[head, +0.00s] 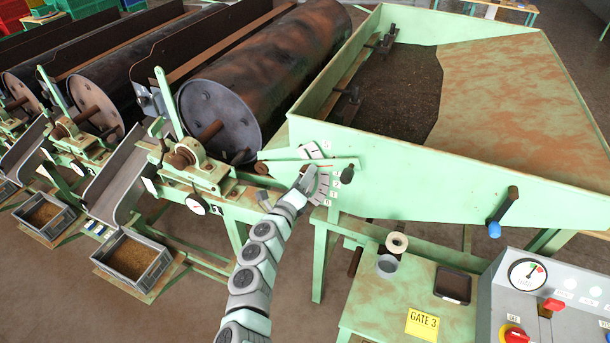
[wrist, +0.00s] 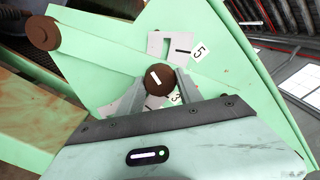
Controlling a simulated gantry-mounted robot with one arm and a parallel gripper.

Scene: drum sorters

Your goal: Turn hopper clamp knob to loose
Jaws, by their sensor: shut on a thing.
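The hopper clamp knob (wrist: 160,78) is a dark brown round knob with a white line across its face. In the wrist view the line slants from upper left to lower right. My gripper (wrist: 161,88) is shut on the knob, one grey finger on each side. The knob sits at the pale green lever (wrist: 105,62), over a white number scale (wrist: 168,46) where 5 and 3 show. In the head view my gripper (head: 308,180) covers the knob against the side of the green hopper (head: 430,180); the scale (head: 322,186) shows beside it.
A brown round pivot (wrist: 43,33) is at the lever's other end. A blue-handled crank (head: 494,228) sticks out from the hopper's side. A control panel (head: 550,300) and a small green table (head: 385,305) stand at front right. Rusty drums (head: 265,75) lie to the left.

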